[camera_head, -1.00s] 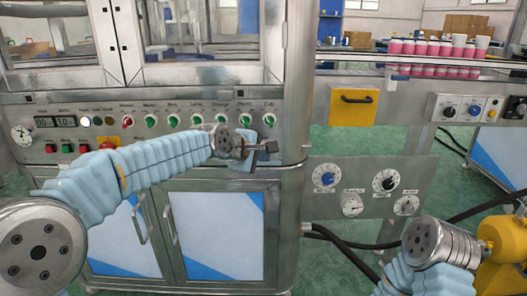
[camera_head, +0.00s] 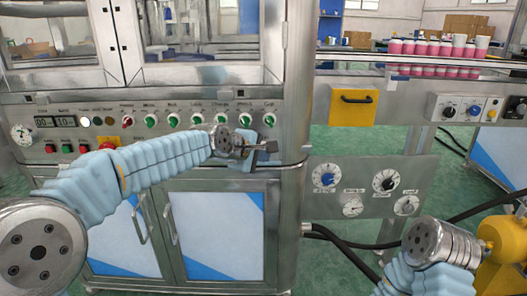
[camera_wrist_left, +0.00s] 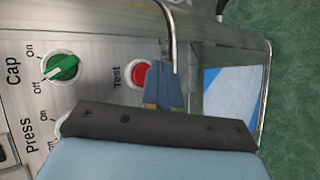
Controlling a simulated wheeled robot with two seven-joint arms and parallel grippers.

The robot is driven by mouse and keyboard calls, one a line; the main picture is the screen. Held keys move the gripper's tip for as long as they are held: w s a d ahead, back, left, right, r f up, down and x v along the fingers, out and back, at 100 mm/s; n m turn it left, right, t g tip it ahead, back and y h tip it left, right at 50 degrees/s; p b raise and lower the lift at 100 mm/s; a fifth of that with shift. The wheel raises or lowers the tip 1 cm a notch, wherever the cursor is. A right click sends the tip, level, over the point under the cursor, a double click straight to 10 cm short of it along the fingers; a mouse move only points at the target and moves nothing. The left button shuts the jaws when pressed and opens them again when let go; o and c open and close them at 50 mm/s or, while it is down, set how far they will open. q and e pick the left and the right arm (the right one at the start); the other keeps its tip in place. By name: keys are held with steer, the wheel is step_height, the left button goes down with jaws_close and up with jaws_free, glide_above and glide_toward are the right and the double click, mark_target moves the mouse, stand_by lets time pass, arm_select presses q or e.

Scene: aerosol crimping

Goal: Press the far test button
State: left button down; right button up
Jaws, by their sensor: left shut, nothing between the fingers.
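A red button (camera_wrist_left: 139,75) labelled "Test" sits on the steel control panel in the left wrist view. My left gripper (camera_wrist_left: 162,72) is shut and empty, with its blue-grey fingers close to the button's right side and overlapping its edge. I cannot tell whether the fingers touch it. In the head view my left gripper (camera_head: 266,147) is at the right end of the panel, below the row of knobs, and this button is hidden behind the gripper and wrist. My right gripper is not in view; only my right wrist shows at the lower right.
A green Cap knob (camera_wrist_left: 62,68) is beside the button. Several red and green buttons (camera_head: 67,148) line the panel's left part. A gauge panel (camera_head: 367,188) stands to the right, with a black hose (camera_head: 345,243) below.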

arm_select(q)
steer(key=shift+w, duration=0.15)
steer(key=shift+w+p, duration=0.3)
steer(key=shift+p, duration=0.05)
steer(key=shift+w, duration=0.35)
stand_by(0.6)
steer(key=shift+s, duration=0.8)
steer(key=shift+s, duration=0.1)
steer(key=s+b, duration=0.1)
steer(key=s, duration=0.3)
steer(key=shift+s+b, duration=0.4)
